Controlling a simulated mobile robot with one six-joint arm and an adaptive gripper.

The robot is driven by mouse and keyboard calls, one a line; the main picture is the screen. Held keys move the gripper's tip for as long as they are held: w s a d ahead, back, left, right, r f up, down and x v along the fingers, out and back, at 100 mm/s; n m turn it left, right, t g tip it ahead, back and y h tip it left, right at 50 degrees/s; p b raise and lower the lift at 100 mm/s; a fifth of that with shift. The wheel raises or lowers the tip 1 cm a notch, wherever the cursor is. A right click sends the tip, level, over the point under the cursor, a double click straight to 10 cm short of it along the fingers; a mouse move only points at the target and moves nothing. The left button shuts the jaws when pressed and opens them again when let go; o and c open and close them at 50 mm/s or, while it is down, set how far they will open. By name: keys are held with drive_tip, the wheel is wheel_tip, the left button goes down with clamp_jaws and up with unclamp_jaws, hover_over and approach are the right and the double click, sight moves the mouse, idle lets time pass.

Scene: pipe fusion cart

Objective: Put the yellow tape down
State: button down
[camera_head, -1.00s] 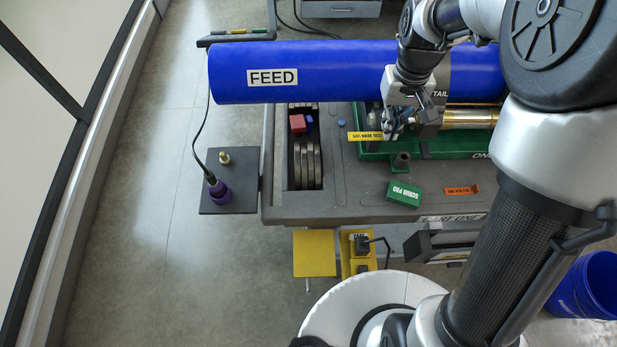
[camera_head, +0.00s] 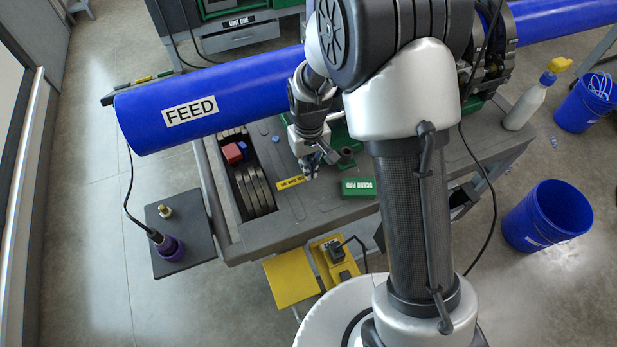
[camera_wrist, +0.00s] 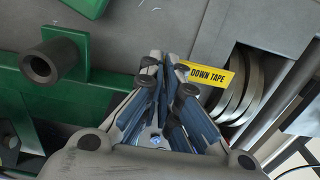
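The yellow tape (camera_head: 291,183) is a short flat strip with black lettering. It is over the grey cart deck (camera_head: 305,215), just right of the slot with the metal discs. In the wrist view the tape (camera_wrist: 208,75) shows "DOWN TAPE", and its other end goes in between my fingertips. My gripper (camera_head: 311,172) points down and is shut on that end; it also shows in the wrist view (camera_wrist: 160,68). I cannot tell whether the tape touches the deck. The fingers hide its gripped end.
Metal discs (camera_head: 254,188) and a red block (camera_head: 232,153) sit in the slot to the left. The blue FEED pipe (camera_head: 215,95) runs behind. Bare deck lies in front of the tape.

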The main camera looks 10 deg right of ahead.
drive_tip(key=shift+f+b, duration=0.65)
drive_tip(key=shift+f, duration=1.55)
drive_tip(key=shift+f, duration=0.2)
drive_tip(key=c, duration=1.8)
unclamp_jaws()
drive_tip(key=shift+r, duration=0.15)
